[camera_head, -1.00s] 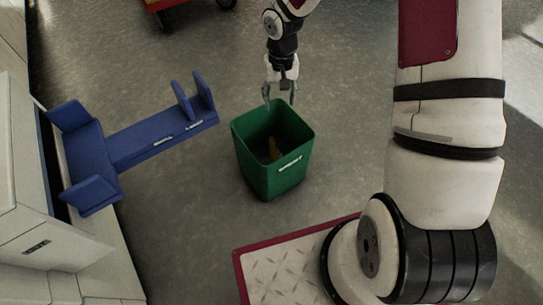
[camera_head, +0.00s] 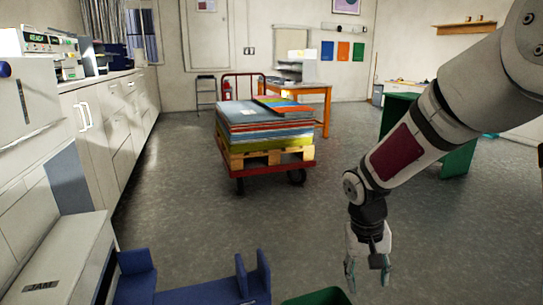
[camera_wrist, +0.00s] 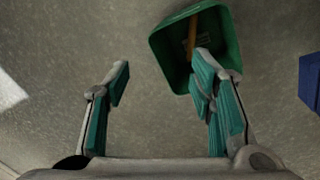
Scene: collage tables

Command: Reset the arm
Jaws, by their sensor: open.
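My gripper (camera_head: 368,272) hangs pointing down at the lower right of the head view, its teal-padded fingers apart and nothing between them. In the wrist view my gripper (camera_wrist: 160,95) is open, with bare grey floor showing between the fingers. A green bin (camera_wrist: 168,50) stands on the floor beyond the right finger in the wrist view, with a brownish stick-like thing (camera_wrist: 192,35) inside. In the head view only the rim of the green bin (camera_head: 318,297) shows at the bottom edge, close to the gripper.
A blue stand (camera_head: 205,293) lies low at the bottom left, beside white cabinets (camera_head: 125,115). A red cart (camera_head: 265,170) carries a pallet with stacked boards. A green table (camera_head: 458,160) is behind my arm, an orange table (camera_head: 322,92) farther back. Open floor lies between.

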